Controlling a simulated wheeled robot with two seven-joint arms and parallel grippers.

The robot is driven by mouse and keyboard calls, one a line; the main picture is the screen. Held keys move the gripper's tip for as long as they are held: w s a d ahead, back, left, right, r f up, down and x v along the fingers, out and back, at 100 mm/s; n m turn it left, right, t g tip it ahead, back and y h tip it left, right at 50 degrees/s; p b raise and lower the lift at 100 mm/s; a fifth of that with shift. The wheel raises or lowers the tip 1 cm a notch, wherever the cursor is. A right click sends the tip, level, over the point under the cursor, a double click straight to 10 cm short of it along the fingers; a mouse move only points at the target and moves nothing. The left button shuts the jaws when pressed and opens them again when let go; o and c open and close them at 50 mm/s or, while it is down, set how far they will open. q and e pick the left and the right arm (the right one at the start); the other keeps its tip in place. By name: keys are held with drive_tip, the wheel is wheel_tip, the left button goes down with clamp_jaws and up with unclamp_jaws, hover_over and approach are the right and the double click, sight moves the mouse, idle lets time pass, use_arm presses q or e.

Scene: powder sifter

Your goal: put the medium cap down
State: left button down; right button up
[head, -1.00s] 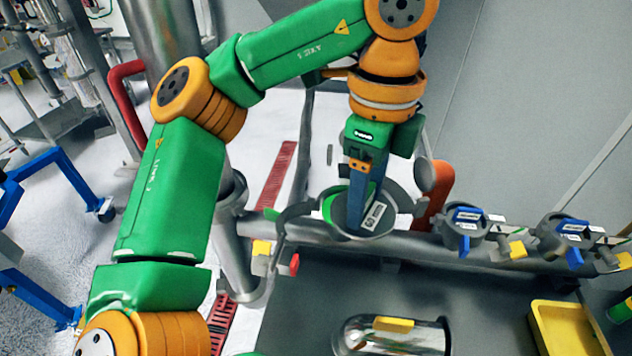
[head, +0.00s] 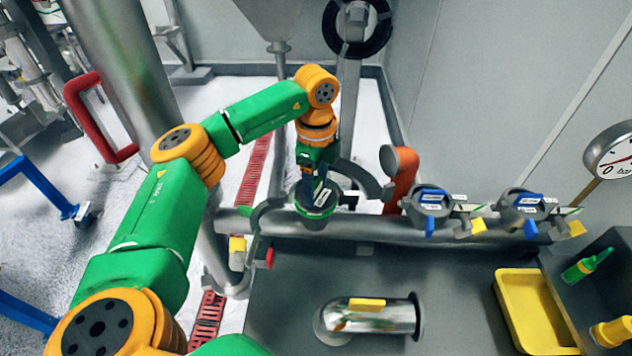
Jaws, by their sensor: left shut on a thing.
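My left gripper (head: 312,188) reaches down from the upper middle and is shut on the medium cap (head: 318,209), a dark round disc with a green rim and a white label. The cap is over the grey horizontal pipe, between two curved grey clamp halves (head: 268,212) that stand open. I cannot tell whether the cap rests on the pipe or hangs just above it. The fingers hide part of the cap. My right gripper is not in view.
Two grey fittings with blue handles (head: 432,203) (head: 527,205) sit along the pipe to the right. A shiny metal elbow (head: 385,319) lies in front, with a yellow tray (head: 507,313) at right. An orange-red pipe (head: 405,170) rises behind. The dark surface between is clear.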

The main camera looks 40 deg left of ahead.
sight(316, 183)
use_arm(q)
drive_tip(key=shift+f+b, duration=0.3)
drive_tip(key=shift+f, duration=0.05)
drive_tip(key=shift+c, duration=0.6)
unclamp_jaws()
drive_tip(key=shift+r+p, duration=0.4)
drive_tip(key=shift+r, duration=0.05)
wheel_tip(316, 183, up, 5)
drive_tip(key=shift+r+b, duration=0.1)
drive_tip(key=shift+b, duration=0.55)
wheel_tip(316, 183, up, 7)
drive_tip(key=p, duration=0.2)
